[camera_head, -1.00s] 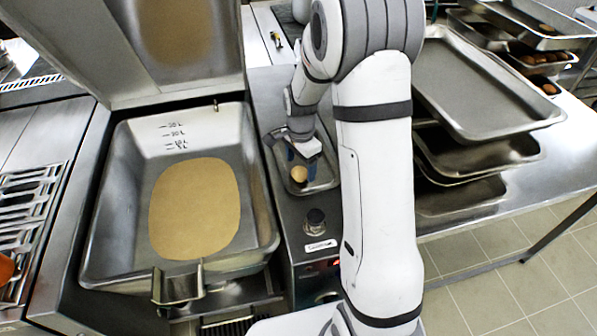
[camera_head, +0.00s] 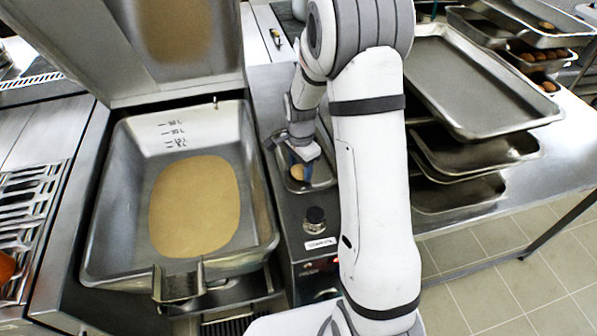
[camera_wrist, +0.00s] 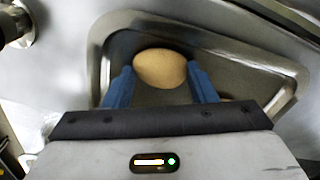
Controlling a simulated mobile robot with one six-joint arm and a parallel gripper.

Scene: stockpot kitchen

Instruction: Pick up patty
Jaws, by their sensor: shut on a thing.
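The patty (camera_wrist: 160,69) is a tan, rounded oval piece. In the wrist view it sits between the blue fingertips of my gripper (camera_wrist: 161,84), which is shut on it. The patty lies over a small metal tray (camera_wrist: 255,92); I cannot tell whether it still touches the tray's floor. In the head view the patty (camera_head: 298,172) shows at the fingers of my gripper (camera_head: 301,166), within the outline of the small tray (camera_head: 325,172). My arm hides part of the area to its right.
A large open pan (camera_head: 260,215) with tan liquid stands left of the small tray. A black knob (camera_head: 315,217) is in front of the tray. Stacked metal trays (camera_head: 470,85) stand on the table at right, and farther trays hold several brown round items (camera_head: 540,56).

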